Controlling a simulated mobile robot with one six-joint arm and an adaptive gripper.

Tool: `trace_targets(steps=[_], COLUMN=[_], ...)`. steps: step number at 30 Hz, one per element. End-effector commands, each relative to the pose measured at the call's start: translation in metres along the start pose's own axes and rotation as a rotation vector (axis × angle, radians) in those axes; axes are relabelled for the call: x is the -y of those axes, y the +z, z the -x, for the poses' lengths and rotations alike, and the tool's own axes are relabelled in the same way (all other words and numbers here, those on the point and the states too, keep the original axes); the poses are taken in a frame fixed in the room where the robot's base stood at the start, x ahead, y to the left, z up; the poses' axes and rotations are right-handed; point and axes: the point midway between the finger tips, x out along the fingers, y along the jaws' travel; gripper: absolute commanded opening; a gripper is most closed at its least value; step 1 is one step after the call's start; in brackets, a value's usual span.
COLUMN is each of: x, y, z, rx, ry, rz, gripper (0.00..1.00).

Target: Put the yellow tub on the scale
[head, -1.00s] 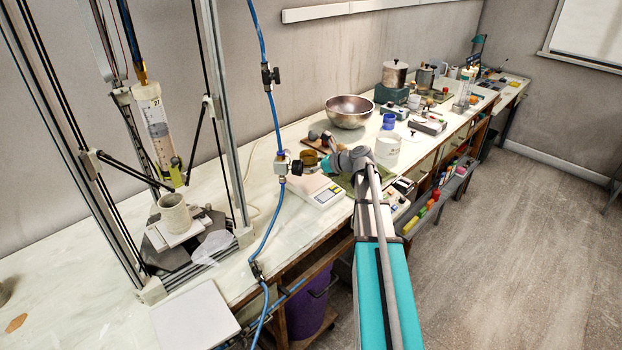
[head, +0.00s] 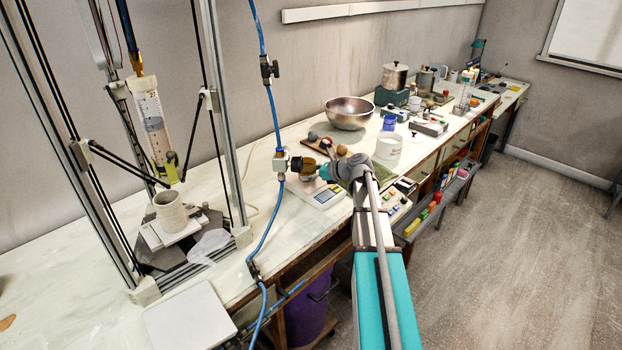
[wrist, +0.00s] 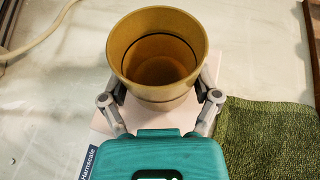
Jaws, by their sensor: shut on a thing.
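The yellow tub (wrist: 158,88) is an open, empty, mustard-coloured cup, upright in the wrist view. My gripper (wrist: 161,96) is shut on it, with one finger on each side. The tub also shows in the head view (head: 308,166), just over the scale (head: 325,195). The scale is a flat white box with a keypad and display at its front. Its pale plate (wrist: 104,122) shows below the tub in the wrist view, partly hidden by tub and gripper. I cannot tell whether the tub's base touches the plate.
A green mat (wrist: 265,135) lies right of the scale. A white bucket (head: 388,150) and a steel bowl (head: 349,113) stand beyond. A blue hose (head: 272,120) hangs left of the scale, close to the tub in the head view. A delta frame (head: 215,110) stands further left.

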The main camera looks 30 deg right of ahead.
Motion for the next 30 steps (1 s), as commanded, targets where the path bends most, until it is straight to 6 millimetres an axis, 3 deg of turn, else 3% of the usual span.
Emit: trace_targets(steps=[16, 17, 19, 20, 30], x=[-0.0001, 0.0, 0.0, 0.0, 0.0], y=[-0.0056, -0.0049, -0.0044, -0.0044, -0.0044], z=[-0.0024, -0.002, -0.0018, -0.0018, -0.0017], rx=[0.0, 0.0, 0.0, 0.0, 0.0], ry=[0.0, 0.0, 0.0, 0.0, 0.0], rz=[0.0, 0.0, 0.0, 0.0, 0.0], gripper=[0.32, 0.84, 0.97, 1.0, 1.0])
